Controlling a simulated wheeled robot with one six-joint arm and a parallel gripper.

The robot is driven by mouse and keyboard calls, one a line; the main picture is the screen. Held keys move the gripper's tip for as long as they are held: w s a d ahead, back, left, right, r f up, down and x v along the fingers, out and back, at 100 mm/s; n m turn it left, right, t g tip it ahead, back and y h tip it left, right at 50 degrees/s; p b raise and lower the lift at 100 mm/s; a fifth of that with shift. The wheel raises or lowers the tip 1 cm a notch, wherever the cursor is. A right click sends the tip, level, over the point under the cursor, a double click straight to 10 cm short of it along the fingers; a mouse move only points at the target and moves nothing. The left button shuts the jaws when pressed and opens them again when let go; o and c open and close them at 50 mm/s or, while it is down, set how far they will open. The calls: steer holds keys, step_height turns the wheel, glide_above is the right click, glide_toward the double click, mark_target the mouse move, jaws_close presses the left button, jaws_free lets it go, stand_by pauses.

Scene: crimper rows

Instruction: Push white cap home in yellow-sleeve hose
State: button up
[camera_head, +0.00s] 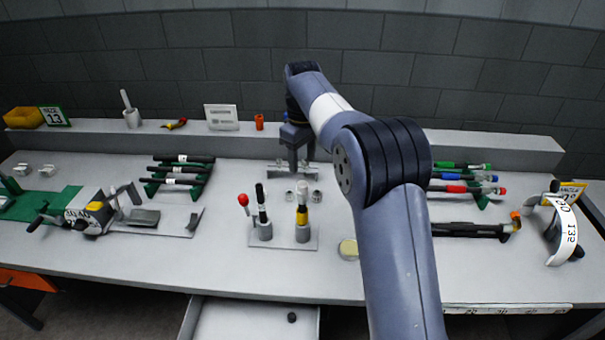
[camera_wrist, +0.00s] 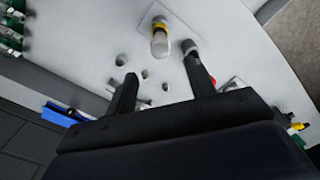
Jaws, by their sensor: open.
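The yellow-sleeve hose (camera_head: 302,214) stands upright in a grey holder on a small plate, with the white cap (camera_head: 302,188) at its top. The yellow sleeve also shows in the wrist view (camera_wrist: 159,27), with the pale cap end (camera_wrist: 160,47) facing the camera. How deep the cap sits cannot be told. My gripper (camera_head: 297,163) is open and empty, above the bench behind the hose in the head view. In the wrist view its fingers (camera_wrist: 160,85) point toward the bench, and the hose lies beyond the fingertips, apart from them.
A black hose (camera_head: 262,205) stands in the left holder, beside a red-knobbed lever (camera_head: 243,200). Small metal fittings (camera_head: 289,195) sit close behind the yellow-sleeve hose. A hose rack (camera_head: 180,170) is left, a crimper (camera_head: 88,212) farther left.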

mark_target(303, 184)
steer(key=shift+r, duration=1.45)
steer(key=shift+f, duration=0.1)
step_height(303, 184, down, 10)
steer(key=shift+f+p, duration=0.2)
steer(key=shift+p, duration=0.6)
steer(key=shift+r, duration=0.45)
